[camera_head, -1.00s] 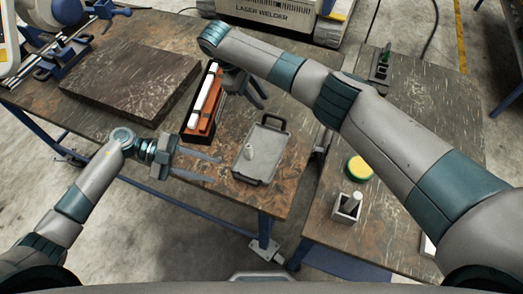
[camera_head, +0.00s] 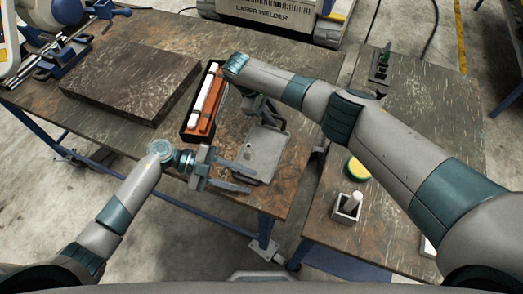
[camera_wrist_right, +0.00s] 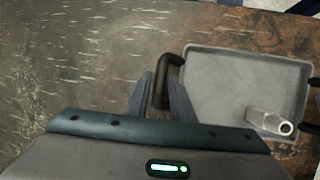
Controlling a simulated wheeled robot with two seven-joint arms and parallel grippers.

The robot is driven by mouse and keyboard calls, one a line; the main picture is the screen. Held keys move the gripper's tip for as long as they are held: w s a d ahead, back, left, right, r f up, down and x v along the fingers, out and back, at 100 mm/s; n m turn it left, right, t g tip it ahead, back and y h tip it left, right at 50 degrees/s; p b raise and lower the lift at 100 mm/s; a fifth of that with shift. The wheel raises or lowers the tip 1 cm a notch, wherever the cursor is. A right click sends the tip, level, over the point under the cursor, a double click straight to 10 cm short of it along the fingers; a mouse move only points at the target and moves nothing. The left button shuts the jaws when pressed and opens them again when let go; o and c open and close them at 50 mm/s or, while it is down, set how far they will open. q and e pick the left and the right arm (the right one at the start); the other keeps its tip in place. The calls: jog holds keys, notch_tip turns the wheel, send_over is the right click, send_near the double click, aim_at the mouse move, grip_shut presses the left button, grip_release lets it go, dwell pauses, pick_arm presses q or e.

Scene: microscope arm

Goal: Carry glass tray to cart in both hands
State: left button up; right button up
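The grey rectangular tray (camera_head: 262,150) with dark handles at its far and near ends lies on the brown table. It also shows in the right wrist view (camera_wrist_right: 235,85), with a small pale glass-like piece (camera_wrist_right: 270,122) inside. My right gripper (camera_head: 265,112) is over the tray's far end. In the wrist view its fingers (camera_wrist_right: 161,92) are apart, with the dark handle (camera_wrist_right: 167,72) at and partly between their tips. My left gripper (camera_head: 245,176) is open at the tray's near end, its fingertips beside the near edge. Whether it touches the near handle cannot be told.
An open black case with orange and white contents (camera_head: 205,100) lies left of the tray. A dark slab (camera_head: 133,83) is further left. Across a gap, the right table (camera_head: 410,170) holds a yellow-green round item (camera_head: 357,170) and a small square holder (camera_head: 347,206).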

pick_arm(q)
grip_shut()
pick_arm(e)
grip_shut()
pick_arm(q)
jog(key=shift+r, duration=0.15)
pick_arm(e)
jog(key=shift+r, duration=0.15)
